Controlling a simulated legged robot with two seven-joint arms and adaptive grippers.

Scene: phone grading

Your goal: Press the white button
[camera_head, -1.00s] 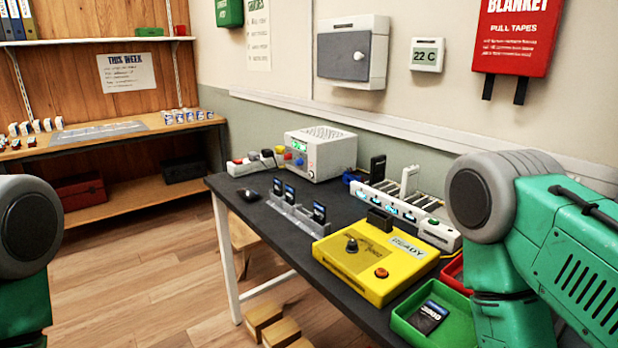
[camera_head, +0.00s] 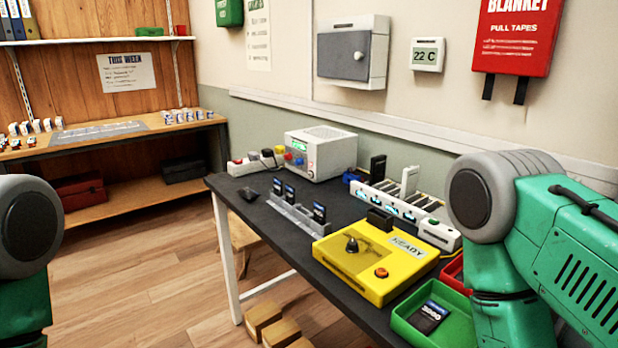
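No plainly white button stands out in the head view. The yellow box (camera_head: 366,262) on the dark table has an orange-red button (camera_head: 381,273) near its front corner, a dark lever or knob (camera_head: 352,245) and a label reading "READY". The white strip behind it has a green button (camera_head: 434,221). The grey-doored wall cabinet has a small white round knob (camera_head: 359,56). My green left and right arms show at the frame's sides, but neither gripper is in view.
A green tray (camera_head: 399,325) holding a dark card lies at the table's front right, with a red tray (camera_head: 450,273) behind it. A grey rack (camera_head: 297,220) holds several dark cards. A white instrument (camera_head: 325,155) stands at the back.

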